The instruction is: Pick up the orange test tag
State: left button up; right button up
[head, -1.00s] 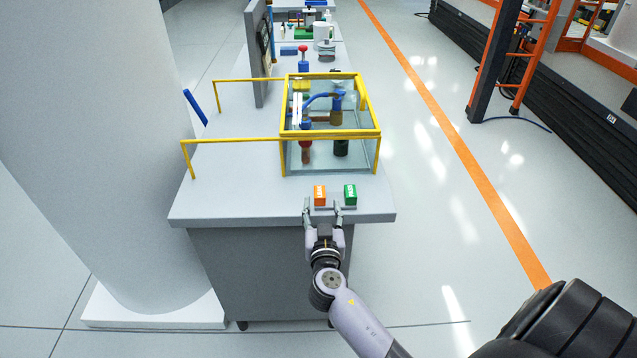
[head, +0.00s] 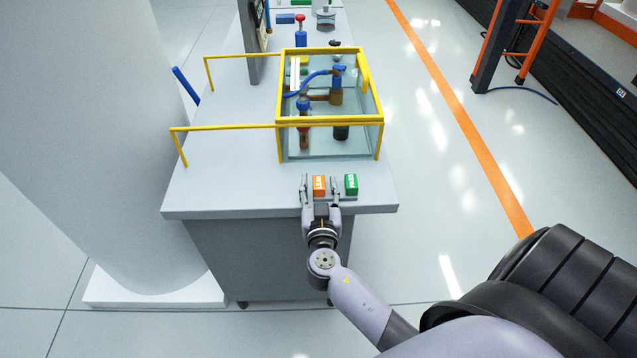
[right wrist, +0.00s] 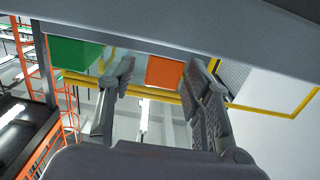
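The orange test tag (head: 319,186) stands near the front edge of the grey bench, with pale lettering on its face. My right gripper (head: 319,190) is open at the bench's front edge, with one finger on each side of the orange tag. In the right wrist view the orange tag (right wrist: 165,72) shows between the fingers, near the right finger and with a gap to the left one. Whether a finger touches it, I cannot tell. A green tag (head: 351,185) stands just right of the gripper; it also shows in the right wrist view (right wrist: 75,53). My left gripper is not in view.
A glass tank with a yellow frame (head: 330,122) stands behind the tags and holds blue and brown fittings. Yellow rails (head: 225,128) run along the bench's left side. A white column (head: 95,150) stands left. The bench top (head: 230,180) left of the gripper is clear.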

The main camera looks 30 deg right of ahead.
aim_at(319, 187)
jog(key=shift+c, duration=1.2)
jog(key=c, duration=0.5)
grip_shut()
jog(key=shift+r, duration=0.4)
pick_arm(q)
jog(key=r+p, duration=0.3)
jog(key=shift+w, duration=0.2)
pick_arm(e)
notch_tip(319, 187, up, 19)
